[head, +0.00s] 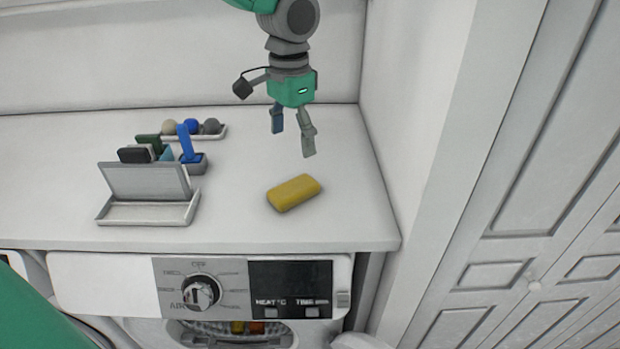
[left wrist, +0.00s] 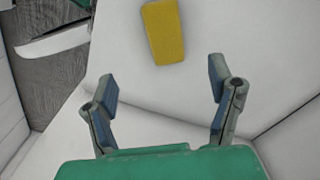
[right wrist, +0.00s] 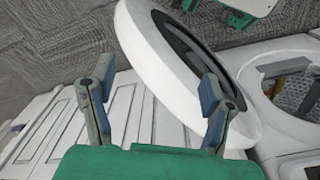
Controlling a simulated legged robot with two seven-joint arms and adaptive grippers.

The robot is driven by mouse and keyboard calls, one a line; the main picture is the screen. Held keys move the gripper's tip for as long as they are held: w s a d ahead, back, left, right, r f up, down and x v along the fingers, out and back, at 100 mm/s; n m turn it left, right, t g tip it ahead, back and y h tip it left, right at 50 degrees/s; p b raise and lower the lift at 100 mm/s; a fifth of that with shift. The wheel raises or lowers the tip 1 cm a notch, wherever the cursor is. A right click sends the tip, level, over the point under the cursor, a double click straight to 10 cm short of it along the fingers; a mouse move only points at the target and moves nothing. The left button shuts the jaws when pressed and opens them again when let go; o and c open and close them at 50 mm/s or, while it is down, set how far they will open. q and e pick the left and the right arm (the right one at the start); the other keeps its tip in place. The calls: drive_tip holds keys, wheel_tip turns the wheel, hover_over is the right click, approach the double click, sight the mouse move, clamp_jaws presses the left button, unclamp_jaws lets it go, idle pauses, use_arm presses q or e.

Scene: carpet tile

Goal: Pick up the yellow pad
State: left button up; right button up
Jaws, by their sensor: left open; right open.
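The yellow pad (head: 293,192) lies flat on the white countertop, right of the middle and a little back from its front edge. In the left wrist view the pad (left wrist: 163,32) shows at the top, beyond the fingertips and between their lines. My left gripper (head: 293,142) is open and empty, above the counter and behind the pad, not touching it. My right gripper (right wrist: 157,82) is open and empty in the right wrist view, low in front of the machine. It is not visible in the head view.
Left of the pad stand a white tray with an upright panel (head: 148,212), a blue-handled brush (head: 187,143) and a tray of several balls (head: 211,126). A wall (head: 410,110) bounds the counter's right side. A round white door (right wrist: 165,65) hangs open near my right gripper.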

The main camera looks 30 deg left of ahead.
sight(292, 187)
use_arm(q)
drive_tip(key=f, duration=0.2)
drive_tip(key=a+f, duration=0.1)
drive_tip(key=f, duration=0.5)
drive_tip(key=shift+s+a+f, duration=0.1)
drive_tip(key=shift+s+a, duration=0.05)
drive_tip(key=shift+f+p, duration=0.35)
drive_tip(key=shift+f, duration=0.15)
drive_tip(key=f, duration=0.2)
drive_tip(key=f+p, duration=0.1)
drive_tip(key=f, duration=0.1)
drive_tip(key=shift+w+d, duration=0.2)
drive_tip(key=shift+d, duration=0.15)
drive_tip(key=shift+f, duration=0.25)
drive_tip(key=shift+a, duration=0.4)
drive_tip(key=c, duration=1.2)
drive_tip(key=shift+d, duration=0.25)
drive_tip(key=shift+c, duration=0.2)
use_arm(e)
drive_tip(key=shift+s+a+r, duration=0.1)
drive_tip(key=shift+r, duration=0.35)
drive_tip(key=shift+s+a+r, duration=0.1)
drive_tip(key=shift+r, duration=0.35)
